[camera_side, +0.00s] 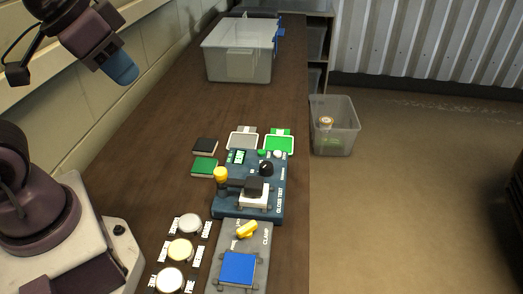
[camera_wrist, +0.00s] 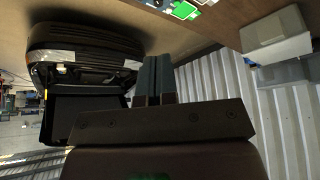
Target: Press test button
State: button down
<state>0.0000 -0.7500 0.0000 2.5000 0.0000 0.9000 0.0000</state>
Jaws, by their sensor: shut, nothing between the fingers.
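A blue tester box (camera_side: 225,205) lettered along its right side sits on the bench. It carries a small green display (camera_side: 238,156), a green button (camera_side: 262,153), a white button (camera_side: 277,154), a black knob (camera_side: 266,168), a yellow knob (camera_side: 221,174) and a black-and-white block (camera_side: 254,191). I cannot read which button is the test button. My gripper (camera_side: 122,68) is at the upper left, high and well apart from the tester box. Its fingers are together and empty; they also show in the wrist view (camera_wrist: 160,80).
A grey clamp plate with a blue pad (camera_side: 238,268) and yellow lever (camera_side: 247,229) stands in front. Round discs (camera_side: 180,249) lie left of it. Dark, green and white-framed cards (camera_side: 204,168) lie behind. A clear bin (camera_side: 238,64) stands at the back; another (camera_side: 334,128) is right of the bench.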

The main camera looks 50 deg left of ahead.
jog(key=n+t, duration=0.4)
jog(key=n, duration=0.4)
send_over(260, 151)
notch_tip(260, 151, down, 20)
jog(key=shift+a, duration=0.1)
jog(key=shift+f+h, duration=0.15)
jog(key=shift+h, duration=0.15)
jog(key=shift+f, duration=4.3)
